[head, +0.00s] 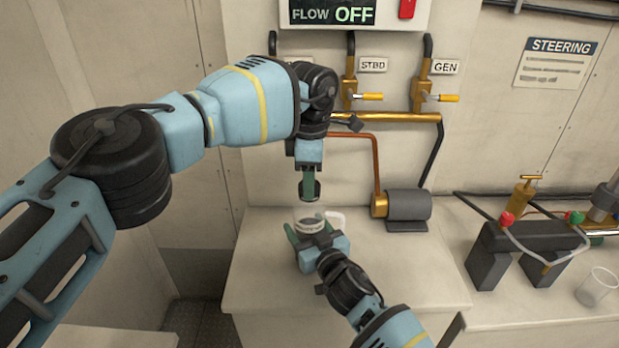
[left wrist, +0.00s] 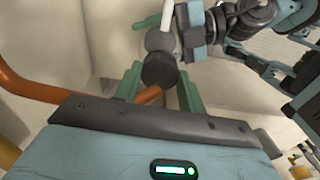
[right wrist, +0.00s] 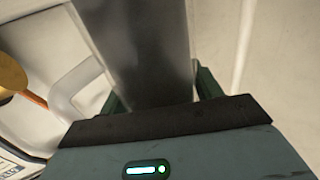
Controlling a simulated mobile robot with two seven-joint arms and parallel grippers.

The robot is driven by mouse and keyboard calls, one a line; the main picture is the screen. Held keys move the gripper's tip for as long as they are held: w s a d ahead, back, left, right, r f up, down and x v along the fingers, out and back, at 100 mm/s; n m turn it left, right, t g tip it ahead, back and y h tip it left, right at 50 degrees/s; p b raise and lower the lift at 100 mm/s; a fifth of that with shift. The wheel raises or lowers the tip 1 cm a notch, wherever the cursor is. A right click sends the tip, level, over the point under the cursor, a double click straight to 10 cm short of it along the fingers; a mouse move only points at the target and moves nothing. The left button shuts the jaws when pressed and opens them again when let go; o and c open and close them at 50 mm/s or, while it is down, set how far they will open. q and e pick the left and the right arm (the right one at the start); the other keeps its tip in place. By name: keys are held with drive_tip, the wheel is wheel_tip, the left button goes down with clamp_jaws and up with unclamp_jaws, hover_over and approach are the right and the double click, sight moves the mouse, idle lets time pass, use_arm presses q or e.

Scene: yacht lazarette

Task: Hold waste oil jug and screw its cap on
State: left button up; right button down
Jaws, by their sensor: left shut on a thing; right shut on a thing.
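The waste oil jug (head: 308,224), pale with a dark band and a white loop handle (head: 336,217), stands upright at the counter's front. My right gripper (head: 309,238) is shut on its body from the near side; the jug's grey side (right wrist: 145,50) fills the space between the fingers in the right wrist view. My left gripper (head: 309,179) points down above the jug, shut on the dark round cap (head: 310,189). In the left wrist view the cap (left wrist: 160,70) sits between the green fingers, with the jug beyond. The cap looks just above the jug's top; contact cannot be told.
A pump motor (head: 406,205) with copper pipe stands behind to the right. Brass valves (head: 350,90) line the wall above. A dark stand (head: 525,245) with hoses and a clear beaker (head: 597,287) are on the right counter.

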use_arm(q)
drive_tip(key=m, duration=2.2)
drive_tip(key=o, duration=0.9)
